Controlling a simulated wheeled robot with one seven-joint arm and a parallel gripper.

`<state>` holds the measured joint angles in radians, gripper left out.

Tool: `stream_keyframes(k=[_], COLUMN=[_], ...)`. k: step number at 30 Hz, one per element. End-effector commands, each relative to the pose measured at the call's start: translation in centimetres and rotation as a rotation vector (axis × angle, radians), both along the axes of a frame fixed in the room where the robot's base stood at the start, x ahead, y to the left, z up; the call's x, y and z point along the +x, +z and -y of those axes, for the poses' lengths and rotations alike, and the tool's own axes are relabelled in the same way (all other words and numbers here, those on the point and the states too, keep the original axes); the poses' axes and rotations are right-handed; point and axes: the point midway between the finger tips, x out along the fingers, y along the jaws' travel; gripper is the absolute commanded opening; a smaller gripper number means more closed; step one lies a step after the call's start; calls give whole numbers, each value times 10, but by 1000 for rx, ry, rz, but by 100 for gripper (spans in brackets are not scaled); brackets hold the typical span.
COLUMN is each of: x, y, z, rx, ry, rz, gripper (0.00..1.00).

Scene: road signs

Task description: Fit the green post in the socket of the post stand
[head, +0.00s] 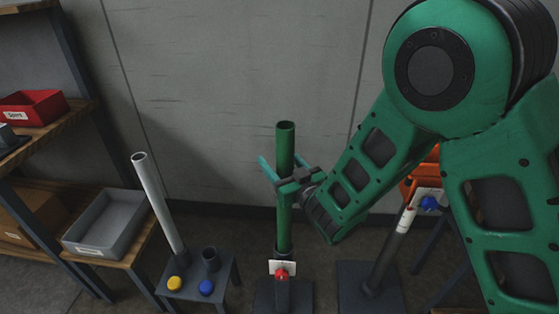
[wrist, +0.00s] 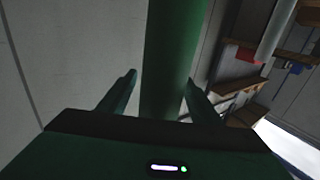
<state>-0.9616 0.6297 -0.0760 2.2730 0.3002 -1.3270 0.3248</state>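The green post (head: 284,215) stands upright in the middle of the head view, over the dark post stand (head: 300,296). A white label plate (head: 290,268) and a red knob (head: 281,274) are on the stand's front. The post's lower end meets the stand's top behind the plate, so I cannot tell how deep it sits in the socket. My gripper (head: 282,170) is at the post's upper half, its fingers on either side. In the wrist view the post (wrist: 170,60) passes between the fingers, with a gap at the left finger; the gripper looks open.
A small table (head: 225,285) at the left holds a tilted white post (head: 158,205), a dark cup (head: 211,259) and yellow and blue knobs. A second stand (head: 365,295) with a tilted grey post is close on the right. Shelves with a grey tray (head: 75,242) and red bin (head: 40,108) are far left.

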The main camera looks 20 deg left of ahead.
Motion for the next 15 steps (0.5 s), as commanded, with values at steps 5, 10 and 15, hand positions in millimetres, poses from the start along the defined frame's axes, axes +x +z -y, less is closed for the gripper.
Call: stream_keyframes(k=[5,10,15], x=[0,-2,-7], y=[-2,-3,-3], z=[1,5,14], rx=[-3,-3,-2], ry=[0,-3,-4], rz=[-3,-6,-6], gripper=[58,58,58])
